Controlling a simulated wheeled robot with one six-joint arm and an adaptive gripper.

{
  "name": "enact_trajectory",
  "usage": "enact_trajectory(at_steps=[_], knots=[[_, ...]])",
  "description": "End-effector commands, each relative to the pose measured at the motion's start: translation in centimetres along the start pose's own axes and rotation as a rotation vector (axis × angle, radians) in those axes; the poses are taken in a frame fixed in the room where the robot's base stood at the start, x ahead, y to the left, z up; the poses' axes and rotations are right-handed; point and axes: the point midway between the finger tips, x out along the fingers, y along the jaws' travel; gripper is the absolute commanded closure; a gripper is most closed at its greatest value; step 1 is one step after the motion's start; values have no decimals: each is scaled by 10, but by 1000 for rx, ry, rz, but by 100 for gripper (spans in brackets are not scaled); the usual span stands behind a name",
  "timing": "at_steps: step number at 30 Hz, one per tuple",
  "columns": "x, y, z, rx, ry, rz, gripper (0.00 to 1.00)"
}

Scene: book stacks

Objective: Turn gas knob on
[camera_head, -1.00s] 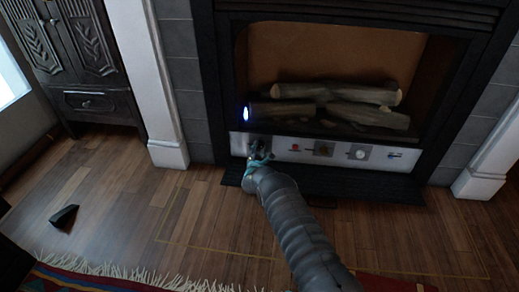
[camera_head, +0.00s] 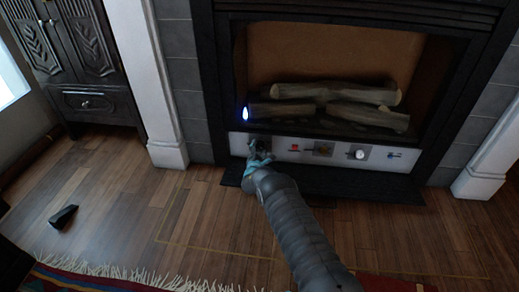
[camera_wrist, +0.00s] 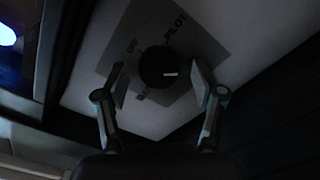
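The gas knob (camera_wrist: 156,67) is round and black with a short white mark at its right side. In the wrist view it sits on a grey label plate (camera_wrist: 190,48) that reads PILOT at upper right and OFF at left; smaller lettering below is partly hidden. My gripper (camera_wrist: 158,83) is open, with one finger on each side of the knob and a thin gap showing on both sides. In the head view my gripper (camera_head: 256,152) is at the left end of the white control panel (camera_head: 342,153), and it hides the knob there.
A small blue-white flame (camera_head: 245,113) burns left of the logs (camera_head: 340,105), above the panel. A red fitting (camera_head: 294,147), a white dial (camera_head: 360,154) and a blue fitting (camera_head: 395,155) lie to the right along the panel. A black hearth ledge (camera_head: 350,185) runs below.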

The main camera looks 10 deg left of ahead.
Motion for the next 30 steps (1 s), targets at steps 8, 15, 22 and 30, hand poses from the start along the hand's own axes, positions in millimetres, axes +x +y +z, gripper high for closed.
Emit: enact_trajectory(at_steps=[8, 15, 22, 30], knots=[[-3, 1, -1, -1, 1, 1, 31], [-26, 1, -1, -2, 2, 0, 31], [-60, 0, -1, -2, 3, -1, 31], [-101, 0, -1, -2, 2, -1, 31]])
